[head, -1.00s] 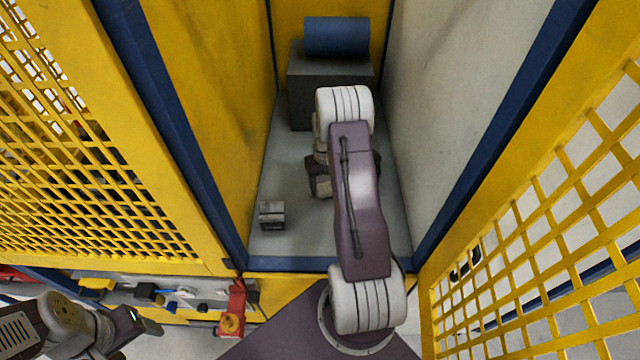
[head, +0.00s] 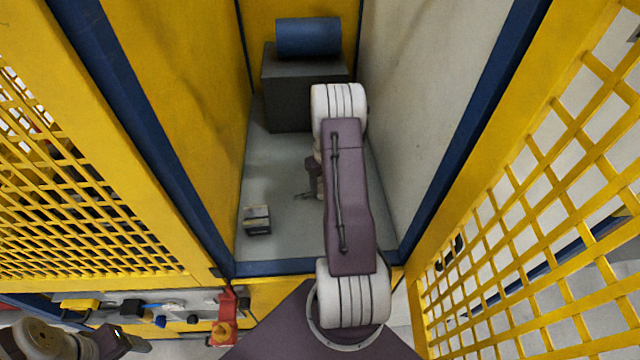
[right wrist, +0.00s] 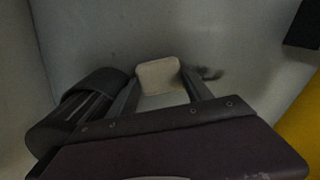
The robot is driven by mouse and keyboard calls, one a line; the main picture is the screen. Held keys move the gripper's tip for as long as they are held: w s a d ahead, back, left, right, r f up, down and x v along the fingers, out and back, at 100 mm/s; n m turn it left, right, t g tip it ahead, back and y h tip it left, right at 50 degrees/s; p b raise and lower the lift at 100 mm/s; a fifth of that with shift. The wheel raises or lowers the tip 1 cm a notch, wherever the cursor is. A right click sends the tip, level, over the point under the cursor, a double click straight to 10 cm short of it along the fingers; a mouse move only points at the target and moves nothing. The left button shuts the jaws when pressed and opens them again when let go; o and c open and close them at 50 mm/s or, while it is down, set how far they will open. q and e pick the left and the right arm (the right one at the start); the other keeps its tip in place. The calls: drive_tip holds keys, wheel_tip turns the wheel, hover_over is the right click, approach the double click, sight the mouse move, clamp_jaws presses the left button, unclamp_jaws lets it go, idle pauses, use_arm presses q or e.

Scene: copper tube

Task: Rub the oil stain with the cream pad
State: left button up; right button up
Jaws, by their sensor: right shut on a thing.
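The cream pad (right wrist: 158,76) is held between the two fingers of my right gripper (right wrist: 160,88) in the right wrist view. A dark smudge, which looks like the oil stain (right wrist: 209,73), lies on the grey surface just right of the pad and is partly behind the right finger. I cannot tell whether the pad touches the surface. In the head view my right gripper (head: 306,194) is low over the bay's grey floor, partly hidden by my arm; pad and stain cannot be made out there. My left gripper (head: 138,345) is outside the bay at lower left, its fingers unclear.
A small block (head: 257,220) stands on the bay floor (head: 285,235) at front left. A dark box (head: 298,92) with a blue cylinder (head: 308,38) on it stands at the back. Yellow and pale walls close the sides. Yellow mesh doors (head: 560,190) flank the opening.

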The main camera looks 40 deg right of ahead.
sight(293, 195)
use_arm(q)
drive_tip(key=shift+s+d+r, duration=0.1)
use_arm(e)
drive_tip(key=shift+d+r, duration=0.1)
drive_tip(key=shift+w+a, duration=0.15)
drive_tip(key=shift+a, duration=0.05)
drive_tip(key=shift+w+a+r, duration=0.1)
drive_tip(key=shift+w+a, duration=0.35)
drive_tip(key=shift+a, duration=0.15)
drive_tip(key=shift+w+a, duration=0.45)
drive_tip(key=shift+a, duration=0.05)
drive_tip(key=shift+w+a, duration=0.9)
drive_tip(key=shift+a, duration=0.2)
use_arm(q)
drive_tip(key=shift+r, duration=0.15)
use_arm(e)
drive_tip(key=shift+w+a+f, duration=0.2)
drive_tip(key=shift+w+a, duration=0.1)
drive_tip(key=shift+a, duration=0.05)
drive_tip(key=shift+w+a, duration=0.35)
drive_tip(key=shift+a, duration=0.05)
use_arm(q)
drive_tip(key=shift+s, duration=0.2)
use_arm(e)
drive_tip(key=shift+w+a+f, duration=0.15)
drive_tip(key=shift+w+a, duration=0.5)
drive_tip(key=shift+a, duration=0.35)
use_arm(q)
drive_tip(key=shift+d, duration=0.1)
